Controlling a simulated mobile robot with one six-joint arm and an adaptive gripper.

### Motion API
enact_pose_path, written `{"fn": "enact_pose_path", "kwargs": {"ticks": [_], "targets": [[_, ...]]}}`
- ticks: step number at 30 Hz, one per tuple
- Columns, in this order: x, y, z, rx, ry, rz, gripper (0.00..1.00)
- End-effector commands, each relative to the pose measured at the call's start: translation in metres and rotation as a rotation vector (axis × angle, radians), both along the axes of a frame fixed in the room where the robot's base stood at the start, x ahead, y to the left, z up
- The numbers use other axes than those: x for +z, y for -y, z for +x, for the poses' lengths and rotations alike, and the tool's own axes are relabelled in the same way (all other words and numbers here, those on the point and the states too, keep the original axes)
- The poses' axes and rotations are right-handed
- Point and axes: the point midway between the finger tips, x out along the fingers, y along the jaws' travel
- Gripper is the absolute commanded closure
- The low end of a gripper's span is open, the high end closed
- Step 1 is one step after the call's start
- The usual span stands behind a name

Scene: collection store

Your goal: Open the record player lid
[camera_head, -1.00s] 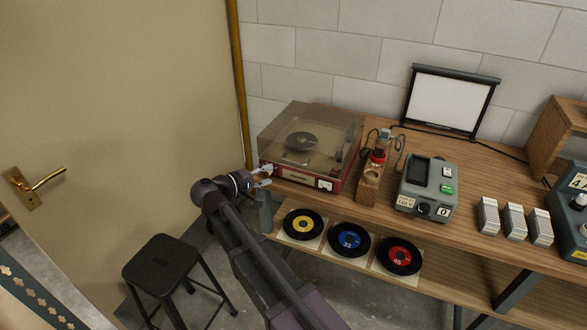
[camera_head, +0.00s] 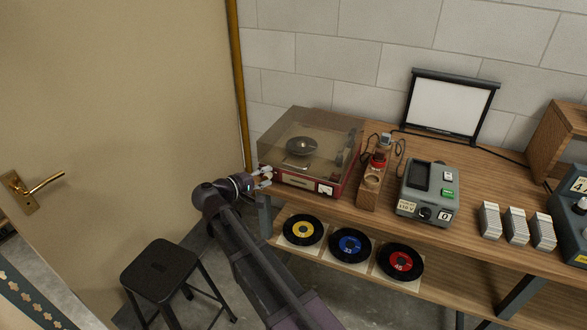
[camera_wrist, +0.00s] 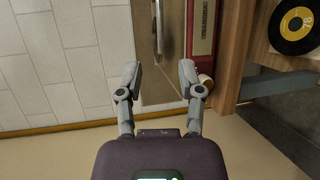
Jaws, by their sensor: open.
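The record player (camera_head: 345,192) stands at the left end of the wooden table, with a red body and a smoky see-through lid (camera_head: 320,128). The lid looks shut; a dark disc shows through it. My gripper (camera_head: 267,178) is at the player's front left corner, near the lid's lower edge. In the wrist view my gripper (camera_wrist: 159,70) has its fingers spread apart with nothing held. The brownish lid (camera_wrist: 157,30) lies ahead between the fingers, and the red body (camera_wrist: 202,30) is right of it. Whether a finger touches the player, I cannot tell.
A wooden block with a red-topped item (camera_head: 370,190) and a grey device (camera_head: 428,190) stand right of the player. Several records lie on the lower shelf (camera_head: 450,288). A black stool (camera_head: 160,268) stands on the floor at left, near the door (camera_head: 120,110).

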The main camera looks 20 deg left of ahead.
Motion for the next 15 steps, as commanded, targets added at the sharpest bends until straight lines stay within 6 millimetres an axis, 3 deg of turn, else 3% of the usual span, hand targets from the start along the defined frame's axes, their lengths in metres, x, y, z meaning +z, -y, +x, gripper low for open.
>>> {"fn": "enact_pose_path", "kwargs": {"ticks": [15], "targets": [[-0.017,0.035,0.069,0.000,0.000,0.000,0.52]]}}
